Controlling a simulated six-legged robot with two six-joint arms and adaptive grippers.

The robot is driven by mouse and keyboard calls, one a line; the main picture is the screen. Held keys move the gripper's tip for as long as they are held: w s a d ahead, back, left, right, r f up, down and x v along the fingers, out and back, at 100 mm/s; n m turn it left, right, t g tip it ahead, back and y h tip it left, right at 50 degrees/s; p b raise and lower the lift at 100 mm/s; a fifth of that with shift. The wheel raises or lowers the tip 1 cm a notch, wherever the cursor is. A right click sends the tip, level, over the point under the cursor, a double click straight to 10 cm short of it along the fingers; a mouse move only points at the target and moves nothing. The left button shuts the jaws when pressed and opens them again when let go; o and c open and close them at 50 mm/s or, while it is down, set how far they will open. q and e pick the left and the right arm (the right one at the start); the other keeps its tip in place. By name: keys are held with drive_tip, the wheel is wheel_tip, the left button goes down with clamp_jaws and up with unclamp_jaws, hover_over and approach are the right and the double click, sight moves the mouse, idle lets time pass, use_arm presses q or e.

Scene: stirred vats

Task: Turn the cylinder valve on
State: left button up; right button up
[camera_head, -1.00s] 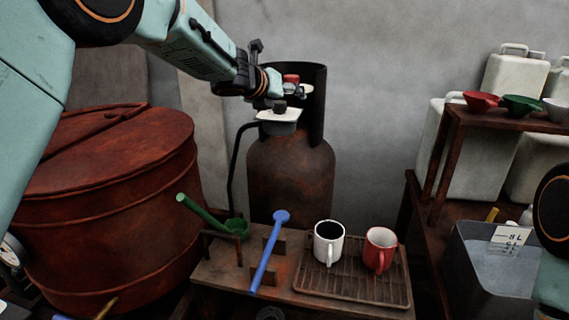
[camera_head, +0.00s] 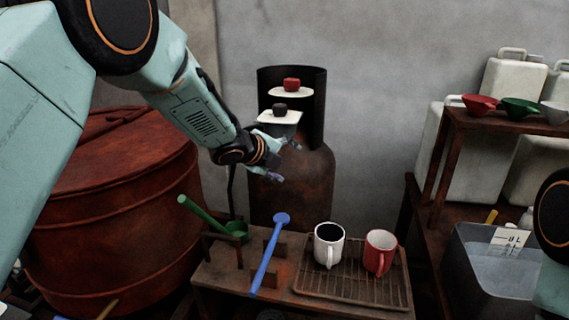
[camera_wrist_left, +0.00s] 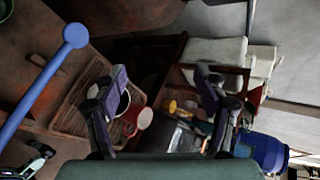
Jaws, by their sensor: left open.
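The rusty brown gas cylinder (camera_head: 305,185) stands against the grey wall, with a dark open collar (camera_head: 313,95) around its top. A red knob (camera_head: 291,85) sits on a white plate inside the collar. A black knob (camera_head: 279,107) sits on a second white plate, lower and nearer. Which way either knob is turned cannot be told. My left gripper (camera_head: 284,162) is open and empty, in front of the cylinder body, below both knobs. Its spread fingers also show in the left wrist view (camera_wrist_left: 160,80), with no knob between them.
A low bench (camera_head: 220,271) in front holds a blue ladle (camera_head: 267,260), a green ladle (camera_head: 205,217), and a rack with a white mug (camera_head: 328,245) and a red mug (camera_head: 380,252). A red-brown vat (camera_head: 110,220) stands left. Grey wall is clear right of the cylinder.

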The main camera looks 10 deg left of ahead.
use_arm(q)
drive_tip(key=shift+a+f, duration=0.1)
drive_tip(key=shift+f, duration=0.2)
